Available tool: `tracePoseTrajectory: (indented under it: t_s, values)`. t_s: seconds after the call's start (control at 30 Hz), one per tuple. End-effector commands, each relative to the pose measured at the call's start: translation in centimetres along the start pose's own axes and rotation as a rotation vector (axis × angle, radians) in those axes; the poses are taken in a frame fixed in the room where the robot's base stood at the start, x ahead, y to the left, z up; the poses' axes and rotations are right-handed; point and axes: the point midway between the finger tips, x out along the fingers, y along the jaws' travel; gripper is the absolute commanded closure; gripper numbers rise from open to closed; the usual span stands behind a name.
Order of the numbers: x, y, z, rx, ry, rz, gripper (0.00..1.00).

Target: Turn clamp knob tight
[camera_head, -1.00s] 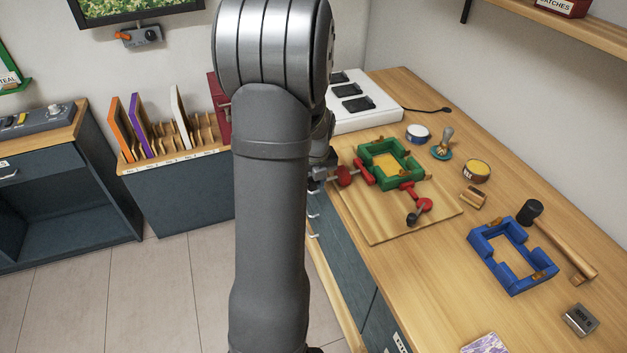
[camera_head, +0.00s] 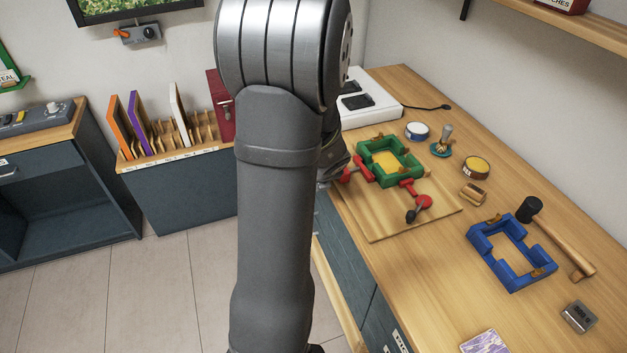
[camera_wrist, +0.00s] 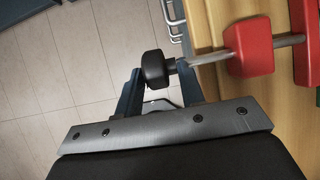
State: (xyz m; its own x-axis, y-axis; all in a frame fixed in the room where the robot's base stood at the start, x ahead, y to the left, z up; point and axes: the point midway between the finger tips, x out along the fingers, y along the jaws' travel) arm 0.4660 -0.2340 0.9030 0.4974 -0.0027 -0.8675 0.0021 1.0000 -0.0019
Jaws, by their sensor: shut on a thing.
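In the wrist view, my gripper (camera_wrist: 161,73) is shut on a black clamp knob (camera_wrist: 156,68), with one finger on each side of it. A metal screw rod (camera_wrist: 207,58) runs from the knob through a red clamp block (camera_wrist: 250,47). In the head view, my arm hides this knob and most of the gripper. The red parts of this clamp (camera_head: 364,168) show at the left side of a green frame (camera_head: 405,178). A second red clamp (camera_head: 424,202) with its own black knob (camera_head: 411,217) sits at the frame's near side.
The green frame lies on a wooden board (camera_head: 385,226) on the bench. A blue frame (camera_head: 486,259), a mallet (camera_head: 562,243), a round tin (camera_head: 476,168) and a small metal box (camera_head: 579,317) lie to the right. The floor left of the bench is clear.

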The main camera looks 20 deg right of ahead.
Motion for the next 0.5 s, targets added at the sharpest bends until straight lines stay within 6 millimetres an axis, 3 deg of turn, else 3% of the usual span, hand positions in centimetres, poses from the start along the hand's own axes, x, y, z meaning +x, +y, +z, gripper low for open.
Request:
tracePoseTrajectory:
  t_s: [0.5]
  values:
    - [0.08, 0.58, -0.09, -0.005, -0.037, 0.014, 0.89]
